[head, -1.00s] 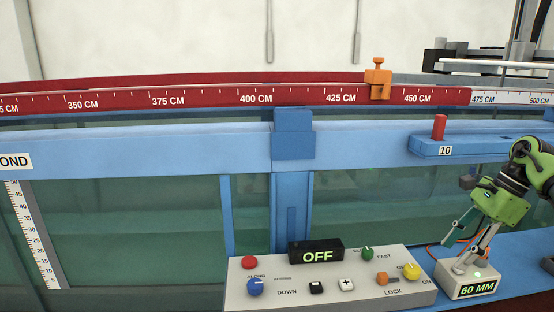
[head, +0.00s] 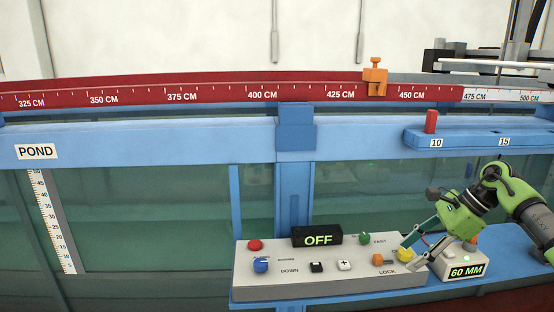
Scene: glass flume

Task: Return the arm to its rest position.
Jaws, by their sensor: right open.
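My right gripper (head: 408,258) comes in from the right on a green and black arm (head: 507,190). Its two fingers are apart, and it looks empty. The fingertips are at the right end of the grey control panel (head: 335,283), on either side of the yellow knob (head: 404,254) in the picture. I cannot tell whether they touch it. The small box reading 60 MM (head: 466,271) stands just right of the panel, below the gripper body. My left gripper is not in view.
The panel bears a display reading OFF (head: 318,239), a red button (head: 255,245), a blue knob (head: 261,265), a green knob (head: 364,239) and an orange switch (head: 378,259). Behind stands the glass flume with its blue rail (head: 180,145), red scale (head: 210,93) and orange clamp (head: 375,78).

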